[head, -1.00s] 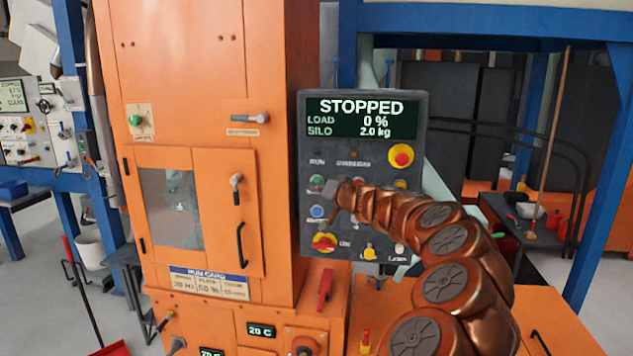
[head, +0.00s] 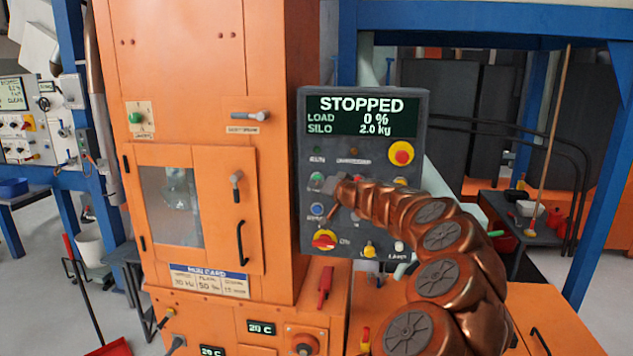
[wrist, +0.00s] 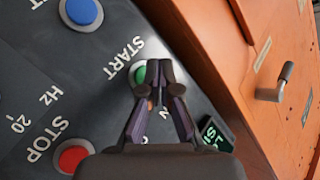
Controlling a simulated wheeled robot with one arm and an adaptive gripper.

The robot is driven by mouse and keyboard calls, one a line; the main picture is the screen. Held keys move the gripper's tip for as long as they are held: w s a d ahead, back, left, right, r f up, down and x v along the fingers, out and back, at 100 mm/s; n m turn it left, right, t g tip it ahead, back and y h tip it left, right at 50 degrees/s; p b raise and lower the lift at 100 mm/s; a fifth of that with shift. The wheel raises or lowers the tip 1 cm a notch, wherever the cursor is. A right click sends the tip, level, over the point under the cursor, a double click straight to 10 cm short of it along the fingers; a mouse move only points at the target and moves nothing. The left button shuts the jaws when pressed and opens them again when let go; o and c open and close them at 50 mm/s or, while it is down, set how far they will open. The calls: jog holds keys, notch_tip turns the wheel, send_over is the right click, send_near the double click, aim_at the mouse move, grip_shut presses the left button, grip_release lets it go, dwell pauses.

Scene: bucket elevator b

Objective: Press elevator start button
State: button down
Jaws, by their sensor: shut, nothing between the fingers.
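The grey control panel (head: 310,235) stands on the right of the orange machine, and its screen (head: 362,116) reads STOPPED, load 0 %, silo 2.0 kg. The green start button (head: 316,179) is at the panel's left side. In the wrist view the green button (wrist: 138,75) is beside the START label and partly covered by my fingers. My gripper (wrist: 153,66) is shut and empty, with its tips over the right part of that button; I cannot tell whether they touch it. In the head view my gripper (head: 333,192) is small and just right of the button.
In the wrist view, a red stop button (wrist: 72,158) and a blue button (wrist: 81,12) lie left of my fingers. A red and yellow emergency knob (head: 401,152) sits at the panel's upper right. The orange machine wall (wrist: 215,70) stands close on the right.

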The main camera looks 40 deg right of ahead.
jog(key=shift+d, duration=0.1)
dwell(0.6)
jog(key=shift+w+d+b, duration=0.25)
jog(key=shift+w+b, duration=0.05)
jog(key=shift+w+d, duration=0.2)
jog(key=shift+d, duration=0.15)
dwell(0.8)
jog(key=shift+s+a+b, duration=0.1)
jog(key=shift+a+b, duration=0.05)
jog(key=shift+b, duration=0.2)
jog(key=shift+s+a+b, duration=0.4)
jog(key=shift+a+b, duration=0.1)
jog(key=shift+s+a+b, duration=0.65)
jog(key=shift+s+a, duration=0.05)
jog(key=shift+a, duration=0.35)
jog(key=shift+s+a+b, duration=0.65)
jog(key=shift+s+a, duration=0.05)
jog(key=shift+a, duration=0.35)
